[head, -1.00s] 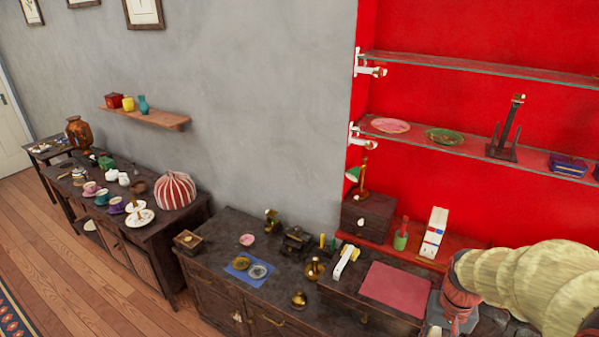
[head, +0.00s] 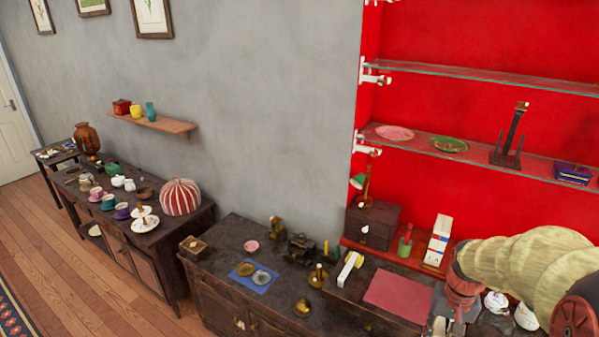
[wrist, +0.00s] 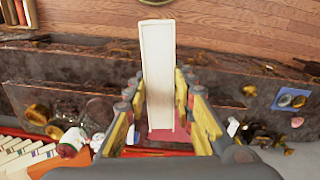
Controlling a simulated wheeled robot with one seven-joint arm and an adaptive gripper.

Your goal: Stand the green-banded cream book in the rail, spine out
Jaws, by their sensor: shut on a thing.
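My gripper (wrist: 160,88) is shut on a pale cream book (wrist: 158,50) in the wrist view. The book is long and narrow from here and lies between the two fingers, reaching out past their tips. No green band shows on the side I see. A row of cream books with coloured bands (wrist: 30,155) stands at the lower left of the wrist view. The rail itself is not clear. In the head view, my arm hides most of the gripper at the lower right.
A red mat (head: 398,292) lies on the dark cabinet, with bare wood around it. A white bar (head: 349,270) and brass pieces sit left of it. A green-and-red object (head: 405,243) stands beside the book row. A glass shelf (head: 470,152) runs above.

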